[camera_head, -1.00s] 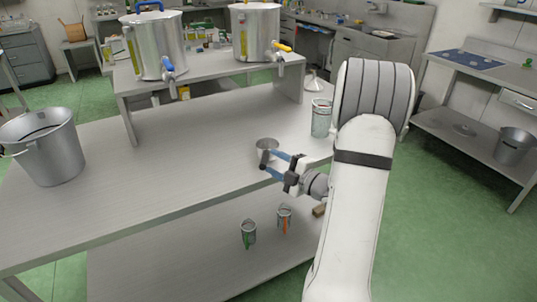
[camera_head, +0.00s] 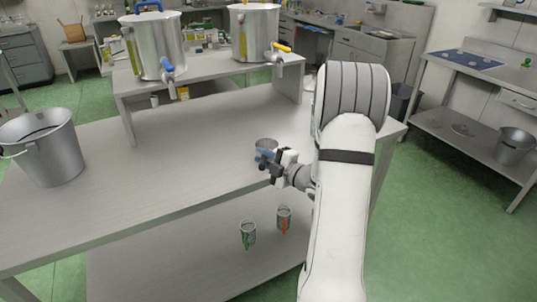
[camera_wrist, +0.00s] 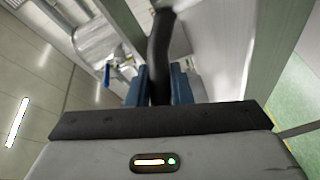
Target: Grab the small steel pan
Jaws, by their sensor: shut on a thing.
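The small steel pan (camera_head: 265,144) is a little grey vessel on the steel table, left of my arm. Its lower part is hidden behind my gripper in the head view. My gripper (camera_head: 266,158) is at the near side of the pan, with its blue fingers shut on the dark handle. In the wrist view the black handle (camera_wrist: 160,50) stands between the two blue fingers of my gripper (camera_wrist: 161,85). I cannot tell whether the pan is clear of the tabletop.
A steel bucket (camera_head: 48,148) stands at the table's left. Two steel tanks with taps, one with a blue tap (camera_head: 155,45) and one with a yellow tap (camera_head: 254,32), stand on the raised shelf behind. The table's middle is clear.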

